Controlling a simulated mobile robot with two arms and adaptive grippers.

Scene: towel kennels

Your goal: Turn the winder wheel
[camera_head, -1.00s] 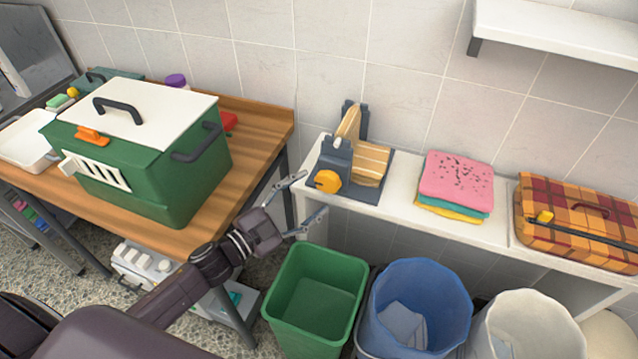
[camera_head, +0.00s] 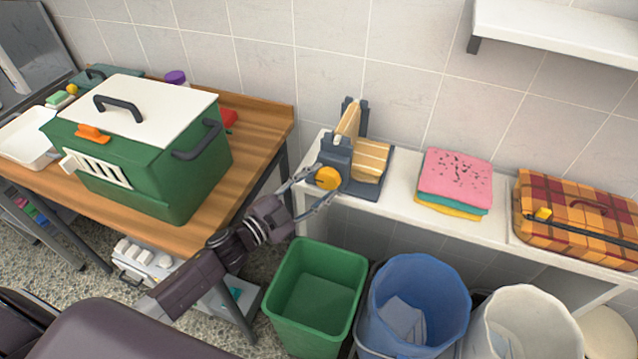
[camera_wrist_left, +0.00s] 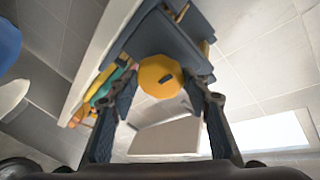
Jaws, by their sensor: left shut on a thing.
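The winder (camera_head: 340,158) is a dark blue-grey device on the white shelf, with a tan striped roll or board. Its yellow round wheel (camera_head: 328,178) faces the front left. In the left wrist view the yellow wheel (camera_wrist_left: 160,76) has a small dark peg or mark and sits between the fingers. My left gripper (camera_head: 316,188) comes from the lower left and is shut on the wheel, one finger at each side. The exact finger contact is partly hidden in the head view. My right gripper is not in view.
A green carrier (camera_head: 140,145) stands on the wooden table (camera_head: 262,120) to the left. Folded towels (camera_head: 455,178) and a plaid case (camera_head: 580,220) lie on the white shelf (camera_head: 405,208) to the right. Green (camera_head: 315,290), blue (camera_head: 415,300) and white (camera_head: 525,325) bins stand below.

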